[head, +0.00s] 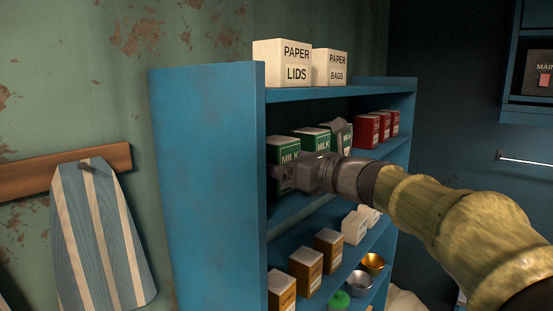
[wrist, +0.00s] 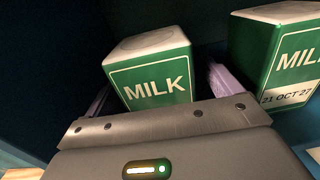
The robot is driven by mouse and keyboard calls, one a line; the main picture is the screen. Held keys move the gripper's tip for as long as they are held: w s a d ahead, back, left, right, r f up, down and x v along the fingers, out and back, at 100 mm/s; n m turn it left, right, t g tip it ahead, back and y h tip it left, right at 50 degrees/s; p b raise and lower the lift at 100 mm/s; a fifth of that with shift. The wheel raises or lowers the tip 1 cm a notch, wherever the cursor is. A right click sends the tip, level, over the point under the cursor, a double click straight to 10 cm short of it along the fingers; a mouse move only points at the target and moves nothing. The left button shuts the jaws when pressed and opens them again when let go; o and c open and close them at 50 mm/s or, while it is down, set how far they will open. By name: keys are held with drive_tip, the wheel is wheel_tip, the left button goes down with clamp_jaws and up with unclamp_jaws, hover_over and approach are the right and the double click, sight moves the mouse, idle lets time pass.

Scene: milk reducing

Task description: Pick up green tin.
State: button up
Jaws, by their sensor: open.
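A green milk tin (wrist: 152,80) with a pale top and the word MILK stands on the upper shelf. It also shows as the left one of the row in the head view (head: 284,147). My gripper (head: 284,172) reaches into the shelf at this tin, partly covering it. In the wrist view my gripper (wrist: 160,92) is open, with one finger on each side of the tin; whether they touch it cannot be told. A second green milk tin (wrist: 277,52), dated 21 OCT 27, stands to the right. More green tins (head: 311,138) stand farther along, partly hidden by my arm.
Red tins (head: 367,131) stand farther right on the same shelf. Boxes of paper lids (head: 283,63) and paper bags (head: 330,68) sit on top of the blue shelf unit (head: 208,180). Brown cartons (head: 305,268), metal bowls (head: 359,284) and a small green item (head: 338,300) are lower down.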

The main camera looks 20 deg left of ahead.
drive_tip(key=shift+r+p+x, duration=0.2)
drive_tip(key=shift+p+x, duration=0.5)
drive_tip(key=shift+x, duration=0.5)
drive_tip(key=shift+w+a+f, duration=0.1)
drive_tip(key=shift+a+f, duration=0.05)
drive_tip(key=shift+a, duration=0.3)
drive_tip(key=shift+d, duration=0.1)
drive_tip(key=shift+c, duration=0.4)
drive_tip(key=c, duration=1.3)
